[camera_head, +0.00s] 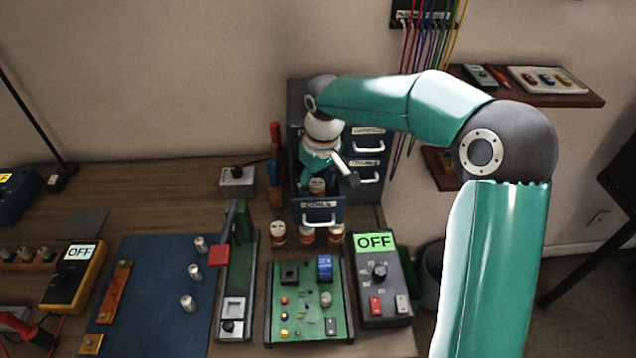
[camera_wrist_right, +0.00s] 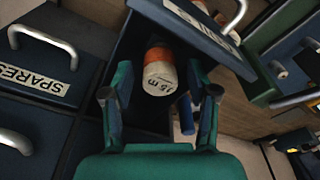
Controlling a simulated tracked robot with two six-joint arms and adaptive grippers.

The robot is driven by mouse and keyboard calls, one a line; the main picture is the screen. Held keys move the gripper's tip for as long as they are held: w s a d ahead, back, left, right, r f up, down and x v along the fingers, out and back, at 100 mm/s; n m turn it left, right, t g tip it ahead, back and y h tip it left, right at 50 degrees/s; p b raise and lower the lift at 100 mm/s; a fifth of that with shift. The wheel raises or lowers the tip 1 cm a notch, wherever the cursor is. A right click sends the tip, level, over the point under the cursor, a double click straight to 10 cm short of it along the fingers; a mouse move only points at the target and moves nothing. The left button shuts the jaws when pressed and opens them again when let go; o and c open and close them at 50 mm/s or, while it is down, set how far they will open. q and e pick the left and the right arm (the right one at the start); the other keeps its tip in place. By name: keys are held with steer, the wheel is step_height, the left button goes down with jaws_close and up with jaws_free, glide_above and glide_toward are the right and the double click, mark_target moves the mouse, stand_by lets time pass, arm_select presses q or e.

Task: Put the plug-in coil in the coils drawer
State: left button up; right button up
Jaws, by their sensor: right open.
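A coil (camera_head: 317,186), white with an orange band, is inside the pulled-out coils drawer (camera_head: 319,217). The right wrist view also shows this coil (camera_wrist_right: 158,70), marked "15 m", within the drawer walls behind the drawer front (camera_wrist_right: 205,40). My right gripper (camera_wrist_right: 160,93) is open, its fingers apart on either side of the coil's near end, with visible gaps. In the head view my right gripper (camera_head: 328,176) is over the drawer, partly hidden by its own wrist. Several similar coils (camera_head: 278,233) stand on the bench before the drawer. My left gripper is not in view.
The dark blue cabinet (camera_head: 368,150) has other shut drawers, one labelled SPARES (camera_wrist_right: 42,80). A green circuit board (camera_head: 308,305), a meter reading OFF (camera_head: 378,275) and a blue mat (camera_head: 150,290) lie in front. A shelf (camera_head: 560,98) is at right.

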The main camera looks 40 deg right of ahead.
mark_target(321, 186)
step_height(321, 186, up, 12)
steer(key=s, duration=0.1)
steer(key=shift+s+p, duration=0.25)
steer(key=shift+p, duration=0.15)
stand_by(0.3)
